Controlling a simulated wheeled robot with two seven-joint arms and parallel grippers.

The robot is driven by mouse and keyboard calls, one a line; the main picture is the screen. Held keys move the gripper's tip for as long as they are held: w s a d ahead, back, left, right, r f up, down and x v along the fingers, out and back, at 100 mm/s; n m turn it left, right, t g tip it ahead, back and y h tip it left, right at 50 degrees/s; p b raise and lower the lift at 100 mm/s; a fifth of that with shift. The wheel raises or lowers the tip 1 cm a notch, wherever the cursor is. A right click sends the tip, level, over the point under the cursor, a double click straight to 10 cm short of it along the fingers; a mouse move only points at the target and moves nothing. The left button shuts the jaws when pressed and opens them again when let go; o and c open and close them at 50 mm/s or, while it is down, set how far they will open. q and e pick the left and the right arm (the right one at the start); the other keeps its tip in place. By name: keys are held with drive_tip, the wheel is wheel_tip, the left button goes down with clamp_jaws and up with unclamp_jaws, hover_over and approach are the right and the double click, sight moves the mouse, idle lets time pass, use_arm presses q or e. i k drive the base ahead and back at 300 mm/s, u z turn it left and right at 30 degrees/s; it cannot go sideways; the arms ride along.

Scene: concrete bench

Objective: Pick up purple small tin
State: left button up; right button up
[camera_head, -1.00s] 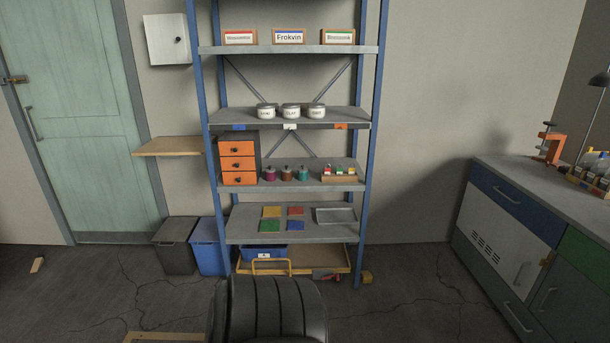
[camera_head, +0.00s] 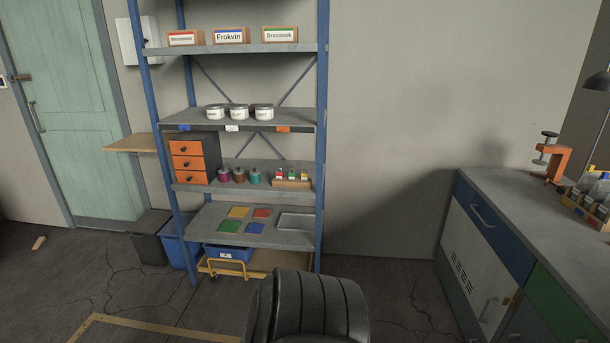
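The purple small tin (camera_head: 224,174) stands upright on the middle shelf of the blue-framed rack, just right of the orange drawer unit (camera_head: 189,160). A brown tin (camera_head: 239,175) and a teal tin (camera_head: 255,176) stand in a row to its right. All three have a small knob on top. The purple tin is unobstructed in this view. Neither of my grippers shows in the head view.
The rack's shelf (camera_head: 268,237) below holds coloured squares and a grey tray (camera_head: 298,222). A workbench (camera_head: 540,210) with an orange clamp (camera_head: 550,160) is at right. Bare floor shows at lower left.

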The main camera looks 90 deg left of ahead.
sight(224, 178)
drive_tip(key=u, duration=3)
drive_tip(key=i, duration=2)
drive_tip(key=z, duration=0.2)
